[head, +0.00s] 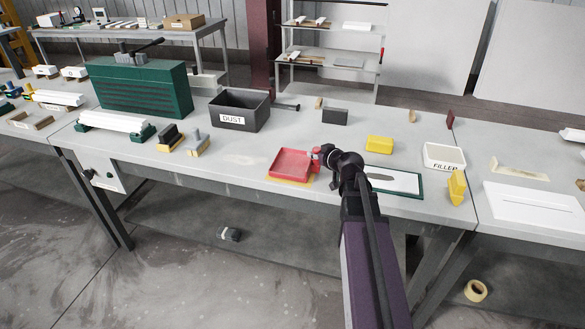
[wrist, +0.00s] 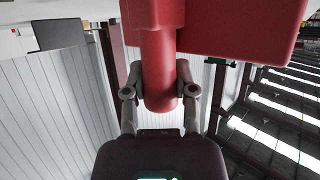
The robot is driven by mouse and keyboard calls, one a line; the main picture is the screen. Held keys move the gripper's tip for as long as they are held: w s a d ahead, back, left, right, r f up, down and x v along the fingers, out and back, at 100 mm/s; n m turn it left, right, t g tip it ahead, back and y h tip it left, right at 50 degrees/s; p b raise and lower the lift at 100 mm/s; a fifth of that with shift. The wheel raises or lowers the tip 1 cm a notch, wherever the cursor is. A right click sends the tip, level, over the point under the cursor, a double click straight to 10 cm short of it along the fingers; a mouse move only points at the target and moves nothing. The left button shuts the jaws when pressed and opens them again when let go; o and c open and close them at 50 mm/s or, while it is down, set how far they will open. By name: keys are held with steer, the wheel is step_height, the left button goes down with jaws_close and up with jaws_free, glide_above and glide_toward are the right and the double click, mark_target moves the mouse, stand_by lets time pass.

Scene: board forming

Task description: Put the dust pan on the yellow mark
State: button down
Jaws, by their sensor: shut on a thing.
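The red dust pan (head: 292,163) is on or just above the grey table, tray side up, with its handle toward the right. The yellow mark (head: 296,181) shows as a thin strip along the pan's front edge; the rest is hidden under the pan. My gripper (head: 322,156) is at the pan's right side, shut on the handle. In the wrist view the two fingers (wrist: 160,92) clamp the red handle (wrist: 159,75) from both sides, and part of the red pan body (wrist: 245,28) shows above. I cannot tell whether the pan touches the table.
A grey DUST bin (head: 240,112) stands behind the pan to the left. A yellow block (head: 380,144), a white FILLER tray (head: 444,157) and a green-edged board (head: 412,182) lie to the right. Small brush-like tools (head: 197,145) lie left. The table's front edge is close.

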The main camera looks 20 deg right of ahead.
steer(key=shift+f+b, duration=0.3)
stand_by(0.4)
steer(key=shift+c, duration=1.7)
jaws_free()
steer(key=o, duration=0.3)
steer(key=shift+r, duration=0.25)
step_height(320, 180, up, 8)
steer(key=p, duration=0.8)
steer(key=shift+p, duration=0.3)
steer(key=w+d+f+b, duration=0.1)
steer(key=d, duration=0.4)
steer(key=w+d+f+b, duration=0.1)
steer(key=w+d, duration=0.1)
steer(key=d, duration=0.3)
steer(key=w+d+f+b, duration=0.1)
steer(key=w+d, duration=0.1)
steer(key=d, duration=0.3)
steer(key=shift+w+f+b, duration=0.25)
steer(key=shift+f+b, duration=0.05)
steer(key=shift+s, duration=0.1)
